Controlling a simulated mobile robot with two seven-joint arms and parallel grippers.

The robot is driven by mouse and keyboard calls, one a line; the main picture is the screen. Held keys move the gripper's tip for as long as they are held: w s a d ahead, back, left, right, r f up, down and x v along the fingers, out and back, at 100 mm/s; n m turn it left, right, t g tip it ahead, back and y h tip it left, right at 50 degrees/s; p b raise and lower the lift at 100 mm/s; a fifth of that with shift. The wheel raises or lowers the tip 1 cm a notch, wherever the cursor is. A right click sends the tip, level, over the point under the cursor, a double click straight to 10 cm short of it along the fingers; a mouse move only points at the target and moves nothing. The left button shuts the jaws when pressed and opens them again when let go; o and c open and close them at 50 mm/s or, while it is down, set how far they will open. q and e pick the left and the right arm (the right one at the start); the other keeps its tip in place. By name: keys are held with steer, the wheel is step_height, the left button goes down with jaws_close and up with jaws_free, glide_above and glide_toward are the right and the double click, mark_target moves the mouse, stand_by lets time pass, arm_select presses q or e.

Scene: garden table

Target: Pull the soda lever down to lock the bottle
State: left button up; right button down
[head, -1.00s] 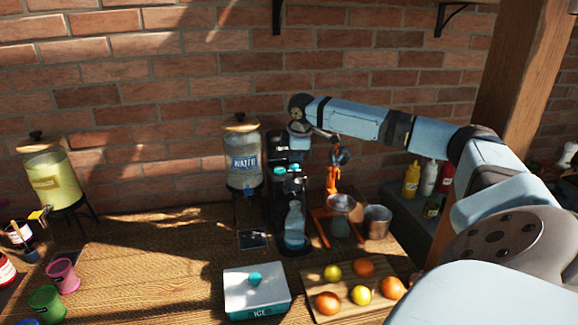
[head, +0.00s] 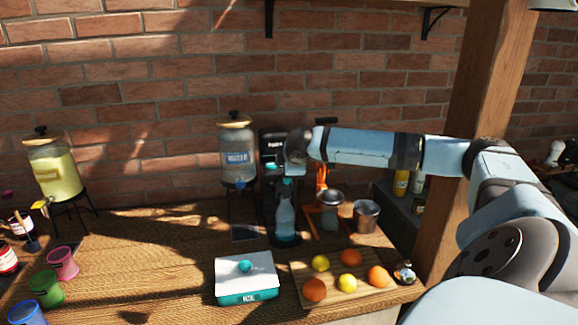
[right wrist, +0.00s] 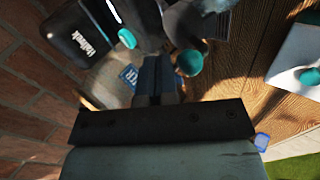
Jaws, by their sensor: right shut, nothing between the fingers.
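The black soda machine (head: 270,140) stands against the brick wall in the head view, its upper part half hidden by my right wrist. In the right wrist view its black body (right wrist: 80,38) is at upper left, with a teal knob beside it. The clear bottle (head: 285,218) stands upright at the machine's front. I cannot make out the lever clearly. My right gripper (right wrist: 157,65) is shut and empty close in front of the machine; in the head view its fingers are hard to see. My left gripper is not in view.
A water dispenser (head: 238,150) stands left of the machine. An orange juice press (head: 321,178), a metal cup (head: 366,215) and a fruit board (head: 335,289) are to the right. An ice box (head: 247,280) sits in front. The table's left middle is mostly clear.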

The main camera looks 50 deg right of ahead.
mark_target(288, 191)
arm_select(q)
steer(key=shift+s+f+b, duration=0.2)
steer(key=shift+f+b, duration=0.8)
steer(key=shift+b, duration=0.05)
arm_select(e)
steer(key=shift+t+h, duration=0.4)
steer(key=shift+t, duration=0.2)
steer(key=shift+s+a+f, duration=0.55)
steer(key=shift+s+f, duration=0.15)
steer(key=shift+f, duration=0.2)
steer(key=shift+s+a+f, duration=0.55)
steer(key=shift+s+f, duration=0.15)
steer(key=shift+f, duration=0.2)
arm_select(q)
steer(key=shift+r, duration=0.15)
arm_select(e)
steer(key=shift+a+f, duration=0.1)
steer(key=shift+f, duration=0.05)
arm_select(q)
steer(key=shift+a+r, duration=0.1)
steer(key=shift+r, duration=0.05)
arm_select(e)
steer(key=shift+s, duration=0.1)
